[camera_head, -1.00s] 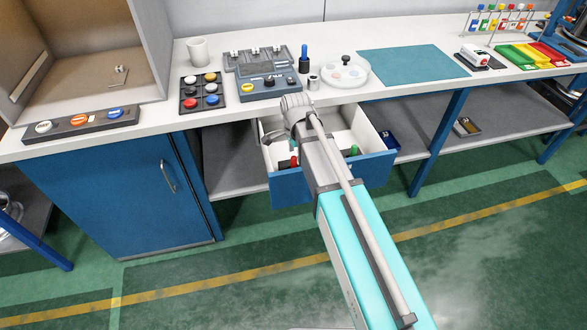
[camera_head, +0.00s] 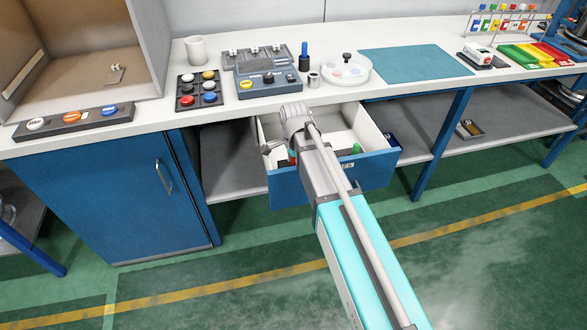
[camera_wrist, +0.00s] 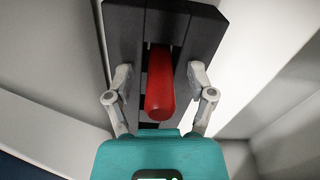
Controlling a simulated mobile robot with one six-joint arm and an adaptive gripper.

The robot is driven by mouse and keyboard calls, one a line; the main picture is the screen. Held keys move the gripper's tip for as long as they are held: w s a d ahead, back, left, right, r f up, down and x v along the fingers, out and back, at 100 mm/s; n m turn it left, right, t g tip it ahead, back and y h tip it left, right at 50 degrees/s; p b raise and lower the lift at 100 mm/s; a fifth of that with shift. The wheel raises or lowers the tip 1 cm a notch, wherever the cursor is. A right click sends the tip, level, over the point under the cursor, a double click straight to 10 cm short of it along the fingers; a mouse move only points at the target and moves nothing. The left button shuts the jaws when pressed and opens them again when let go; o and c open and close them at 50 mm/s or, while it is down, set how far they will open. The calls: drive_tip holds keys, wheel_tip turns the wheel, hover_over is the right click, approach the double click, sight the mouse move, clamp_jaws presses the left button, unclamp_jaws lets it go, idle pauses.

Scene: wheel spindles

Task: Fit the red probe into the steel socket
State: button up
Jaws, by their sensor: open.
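The red probe (camera_wrist: 160,82) lies in a dark slotted rack (camera_wrist: 122,35) inside the open drawer (camera_head: 380,125). In the wrist view its rounded end points toward my gripper (camera_wrist: 157,78), which is open with one finger on each side of it. Gaps show between the fingers and the probe. In the head view a bit of the red probe (camera_head: 292,157) shows beside my arm, which hides most of the gripper. A small steel cylinder, which looks like the steel socket (camera_head: 314,81), stands on the bench above the drawer.
A green-topped piece (camera_head: 357,148) is in the drawer. The drawer walls (camera_wrist: 265,60) rise close around my gripper. A teal mat (camera_head: 415,62) lies clear on the bench.

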idle(0.3)
clamp_jaws()
drive_tip(key=shift+r, duration=0.15)
idle(0.4)
wheel_tip(320, 180, up, 10)
drive_tip(key=p, duration=1)
idle(0.5)
